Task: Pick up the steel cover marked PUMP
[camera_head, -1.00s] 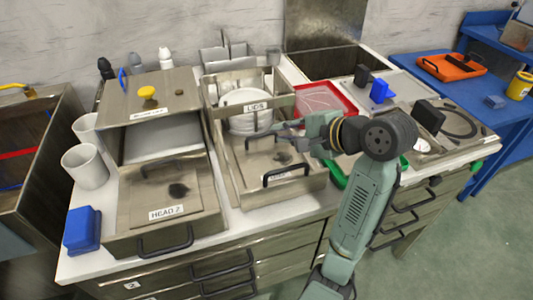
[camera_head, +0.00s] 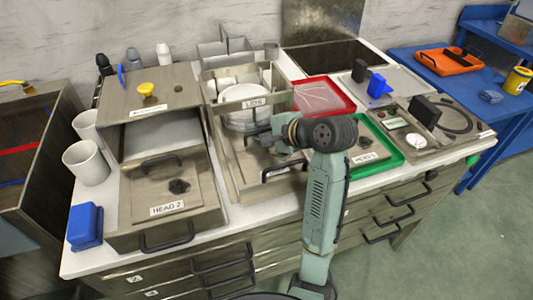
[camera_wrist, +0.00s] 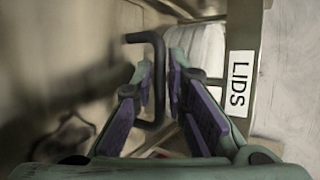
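A steel cover or panel (camera_head: 236,168) lies in the middle steel box, just in front of the LIDS compartment; I read no PUMP mark on it. My gripper (camera_head: 262,138) is over this box, partly hidden by my wrist. In the wrist view my gripper (camera_wrist: 168,92) is open, with purple-padded fingers on either side of a dark bent bar handle (camera_wrist: 157,65). I see no firm grip on the handle. Another steel cover with a yellow knob (camera_head: 148,89) is at the left; its label is too small to read.
White round lids (camera_head: 240,105) stand behind the LIDS label (camera_head: 254,103). The HEAD 2 tray (camera_head: 168,209) is at the left, with a blue block (camera_head: 85,226) beside it. A red tray (camera_head: 322,97) and a green tray (camera_head: 389,155) are at the right.

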